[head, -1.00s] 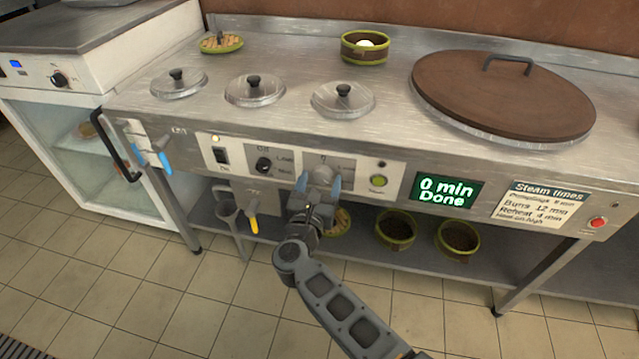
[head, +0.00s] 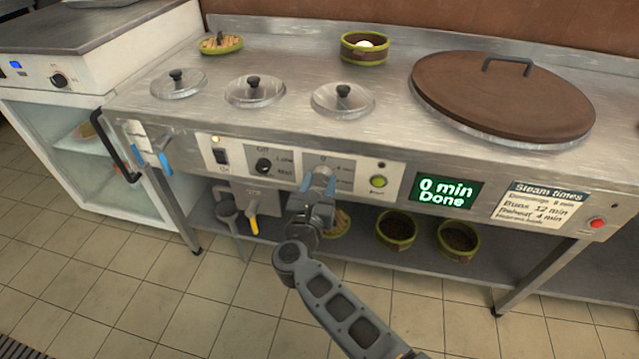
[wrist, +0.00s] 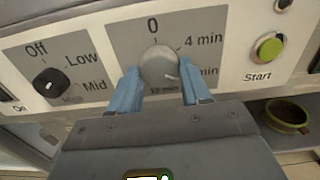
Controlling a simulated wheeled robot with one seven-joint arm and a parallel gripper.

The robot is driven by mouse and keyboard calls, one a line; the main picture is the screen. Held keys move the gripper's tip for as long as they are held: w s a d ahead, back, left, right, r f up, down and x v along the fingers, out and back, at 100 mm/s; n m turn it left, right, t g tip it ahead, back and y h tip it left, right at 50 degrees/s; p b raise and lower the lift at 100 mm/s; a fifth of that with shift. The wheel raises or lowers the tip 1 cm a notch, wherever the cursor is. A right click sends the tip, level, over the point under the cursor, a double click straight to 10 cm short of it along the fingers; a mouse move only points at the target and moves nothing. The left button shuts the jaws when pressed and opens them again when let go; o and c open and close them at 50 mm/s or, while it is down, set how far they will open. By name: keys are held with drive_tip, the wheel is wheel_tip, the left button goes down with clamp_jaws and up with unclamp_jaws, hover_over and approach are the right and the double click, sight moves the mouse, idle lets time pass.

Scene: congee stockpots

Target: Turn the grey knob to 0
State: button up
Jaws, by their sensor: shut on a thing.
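The grey knob (wrist: 159,65) sits on the front panel between the labels 0 at the top, 4 min at upper right, another min label at right and a partly hidden label below. A pale mark on its face points to the lower right, away from 0. My gripper (wrist: 160,78) has its blue fingers on either side of the knob and is shut on it. In the head view the gripper (head: 318,184) comes to the knob from below and covers part of it.
A black knob (wrist: 47,83) with Off, Low and Mid labels is on the left. The green Start button (wrist: 269,47) is on the right. The green display (head: 445,190) reads "0 min Done". Bowls (head: 396,228) stand on the shelf below.

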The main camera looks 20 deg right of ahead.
drive_tip(key=n+p, duration=0.2)
drive_tip(key=n, duration=0.4)
drive_tip(key=shift+r, duration=0.1)
drive_tip(key=n+p, duration=0.2)
drive_tip(key=n, duration=0.4)
drive_tip(key=shift+s+r+p, duration=0.1)
drive_tip(key=shift+p, duration=0.2)
drive_tip(key=n+p, duration=0.2)
drive_tip(key=n, duration=0.4)
drive_tip(key=shift+n+p, duration=0.3)
drive_tip(key=shift+n, duration=0.1)
drive_tip(key=n+p, duration=0.1)
drive_tip(key=n, duration=0.3)
drive_tip(key=shift+n+p, duration=0.3)
drive_tip(key=o, duration=1)
drive_tip(key=shift+o, duration=0.2)
